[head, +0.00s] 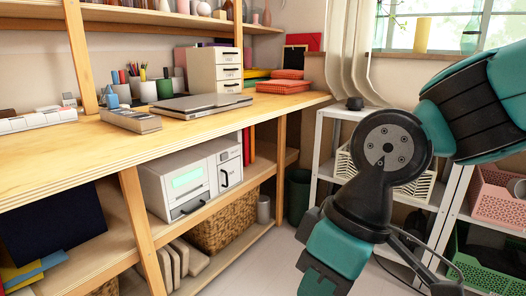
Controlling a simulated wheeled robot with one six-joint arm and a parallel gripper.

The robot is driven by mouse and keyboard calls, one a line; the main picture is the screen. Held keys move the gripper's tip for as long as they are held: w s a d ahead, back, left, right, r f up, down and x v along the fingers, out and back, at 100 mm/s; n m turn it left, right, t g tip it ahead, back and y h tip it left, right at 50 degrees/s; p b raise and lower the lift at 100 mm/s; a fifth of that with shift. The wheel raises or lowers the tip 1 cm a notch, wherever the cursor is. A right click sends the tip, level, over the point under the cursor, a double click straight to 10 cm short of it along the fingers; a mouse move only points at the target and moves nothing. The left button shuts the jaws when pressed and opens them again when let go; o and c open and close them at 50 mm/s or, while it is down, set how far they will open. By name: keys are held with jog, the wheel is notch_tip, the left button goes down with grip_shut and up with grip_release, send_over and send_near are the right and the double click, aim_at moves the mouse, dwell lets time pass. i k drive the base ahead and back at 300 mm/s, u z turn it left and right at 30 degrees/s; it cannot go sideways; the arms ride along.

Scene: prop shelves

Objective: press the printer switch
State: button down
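A white boxy machine (178,184), which looks like the printer, stands on the shelf under the wooden worktop. Its front has a pale green lit display and dark handles, and a narrower right section with another dark handle. I cannot make out a separate switch on it. My arm comes in from the right and bends down, with my gripper end (322,277) at the bottom middle of the head view. It is to the right of the machine and apart from it. The fingertips do not show clearly, so its opening cannot be told.
The wooden worktop (40,150) overhangs the machine, and a wooden post (143,228) stands before its left side. A wicker basket (225,222) is below. A white rack (326,170) with crates stands behind my arm. Some pale floor is clear between shelf and arm.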

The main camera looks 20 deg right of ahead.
aim_at(225, 156)
jog(key=i, duration=0.95)
jog(key=u, duration=0.5)
